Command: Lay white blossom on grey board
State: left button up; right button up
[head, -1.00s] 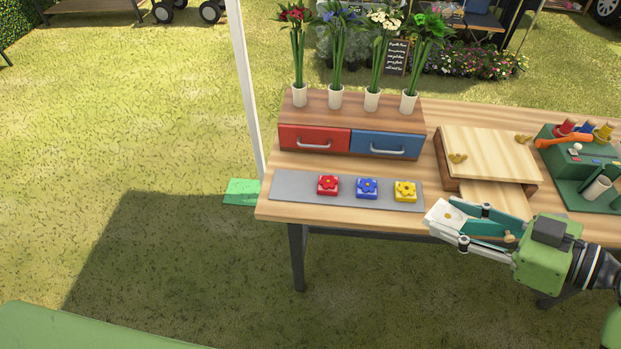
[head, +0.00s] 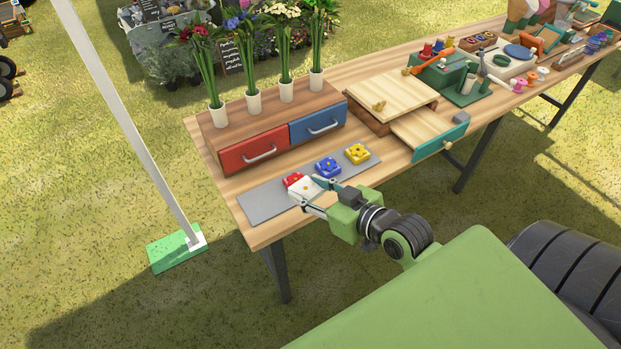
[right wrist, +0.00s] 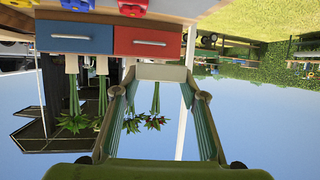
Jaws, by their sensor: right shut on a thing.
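The white blossom (head: 302,188) is a small white square piece between the fingertips of my right gripper (head: 313,190), which is shut on it. In the head view it overlaps the grey board (head: 262,204) and partly covers the red blossom (head: 291,180). I cannot tell whether it touches the board. A blue blossom (head: 328,167) and a yellow blossom (head: 357,153) sit further right on the board. In the right wrist view the white blossom (right wrist: 160,72) shows edge-on between the fingers. My left gripper is not in view.
Behind the board stands a cabinet with a red drawer (head: 255,150) and a blue drawer (head: 318,124), topped by several vases of flowers. A wooden box with an open teal-fronted drawer (head: 440,142) stands to the right. The board's left end is bare.

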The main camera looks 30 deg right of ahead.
jog(key=shift+d+f+m+t+h, duration=0.25)
jog(key=shift+f+m+t+h, duration=0.1)
jog(key=shift+m+h, duration=0.4)
jog(key=shift+s+a+r+m+h, duration=0.1)
jog(key=shift+a+r+m+h, duration=0.2)
jog(key=shift+a, duration=0.2)
jog(key=shift+a+r+h, duration=0.2)
jog(key=shift+a+h, duration=0.05)
jog(key=shift+a, duration=0.2)
jog(key=w+a+f+p, duration=0.1)
jog(key=w+a+f, duration=0.3)
jog(key=w, duration=0.4)
send_over(264, 206)
jog(key=s, duration=0.1)
jog(key=f, duration=0.4)
jog(key=shift+d+f, duration=0.2)
jog(key=shift+f, duration=0.15)
jog(key=shift+w+a+f, duration=0.15)
jog(key=shift+w+f, duration=0.15)
jog(key=shift+f, duration=0.1)
jog(key=shift+w+a+f+p, duration=0.15)
jog(key=shift+f+p, duration=0.2)
jog(key=shift+f, duration=1.4)
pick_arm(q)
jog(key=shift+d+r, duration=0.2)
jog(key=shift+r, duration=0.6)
